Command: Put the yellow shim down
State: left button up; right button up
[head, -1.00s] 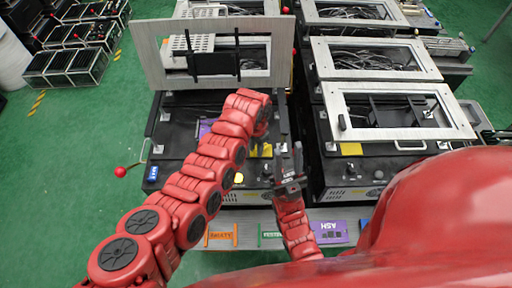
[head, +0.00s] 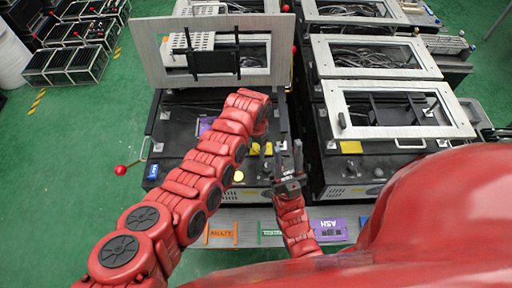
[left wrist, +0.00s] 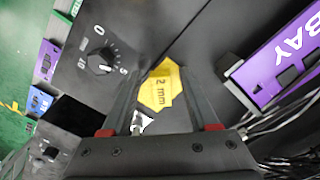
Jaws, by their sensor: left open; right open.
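The yellow shim (left wrist: 160,88), marked "2 mm", shows between the two fingers of my left gripper (left wrist: 158,78) in the left wrist view. The fingers stand apart, with a gap beside the shim. The shim appears to lie on a black surface. In the head view a small yellow patch (head: 256,149), likely the same shim, shows beside my left arm on the black fixture. The left fingertips are hidden by the arm there. My right gripper (head: 288,165) is open and empty near the front edge of the fixture.
A purple "BAY" block (left wrist: 288,55) and a dial (left wrist: 103,62) are close by in the left wrist view. A grey upright frame (head: 150,55) stands behind my left arm. Another yellow piece (head: 350,147) lies on the right fixture. A shelf with coloured labels (head: 328,230) runs in front.

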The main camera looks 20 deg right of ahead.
aim_at(256, 150)
pick_arm(q)
jog(key=shift+r, duration=0.3)
notch_tip(256, 150, up, 12)
jog(key=b, duration=0.2)
jog(key=shift+f, duration=0.2)
